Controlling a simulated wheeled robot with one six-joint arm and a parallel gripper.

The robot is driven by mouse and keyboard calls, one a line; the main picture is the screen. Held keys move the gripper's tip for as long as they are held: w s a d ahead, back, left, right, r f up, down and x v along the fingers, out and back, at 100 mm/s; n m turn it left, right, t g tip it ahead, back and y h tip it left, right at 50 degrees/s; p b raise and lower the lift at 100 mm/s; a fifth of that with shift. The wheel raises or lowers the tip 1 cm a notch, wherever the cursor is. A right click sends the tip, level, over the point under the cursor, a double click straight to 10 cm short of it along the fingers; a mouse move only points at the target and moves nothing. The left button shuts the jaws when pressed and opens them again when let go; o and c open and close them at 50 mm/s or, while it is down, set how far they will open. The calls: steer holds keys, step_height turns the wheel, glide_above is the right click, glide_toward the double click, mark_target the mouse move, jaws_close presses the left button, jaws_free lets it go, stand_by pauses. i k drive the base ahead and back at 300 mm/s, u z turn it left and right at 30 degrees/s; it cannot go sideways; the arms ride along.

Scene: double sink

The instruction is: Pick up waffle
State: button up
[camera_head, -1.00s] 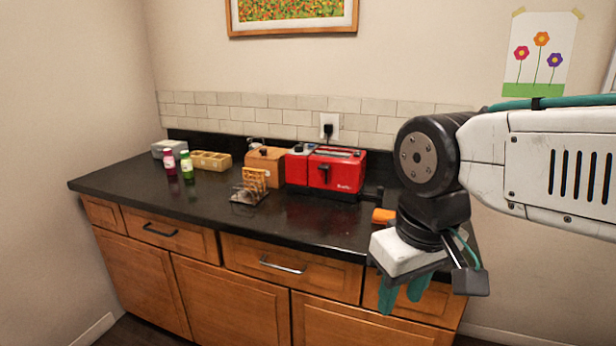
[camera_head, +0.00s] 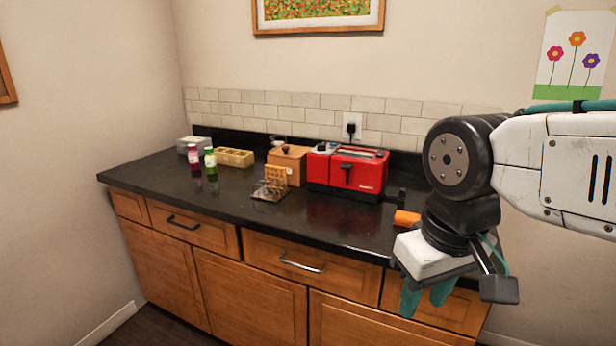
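Golden-brown waffles (camera_head: 276,175) stand upright in a small wire rack (camera_head: 268,192) near the middle of the black counter; I cannot tell how many there are. My gripper (camera_head: 426,300) hangs at the right, in front of the counter's front edge, with its teal fingers pointing down. It is well to the right of the waffles and apart from them. The two fingers show a gap between them, and nothing is seen held there.
A red toaster (camera_head: 357,170) stands right of the rack, with a wooden box (camera_head: 288,163) behind the rack. A divided tray (camera_head: 235,158), a green bottle (camera_head: 210,164) and a red bottle (camera_head: 194,158) stand left. An orange object (camera_head: 406,218) lies near my gripper. The counter's front left is clear.

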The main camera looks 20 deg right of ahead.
mark_target(272, 171)
steer(key=u, duration=0.55)
steer(key=k, duration=0.65)
steer(key=u, duration=0.75)
steer(key=i, duration=2.35)
steer(key=z, duration=1.55)
steer(key=i, duration=0.9)
steer(key=z, duration=0.85)
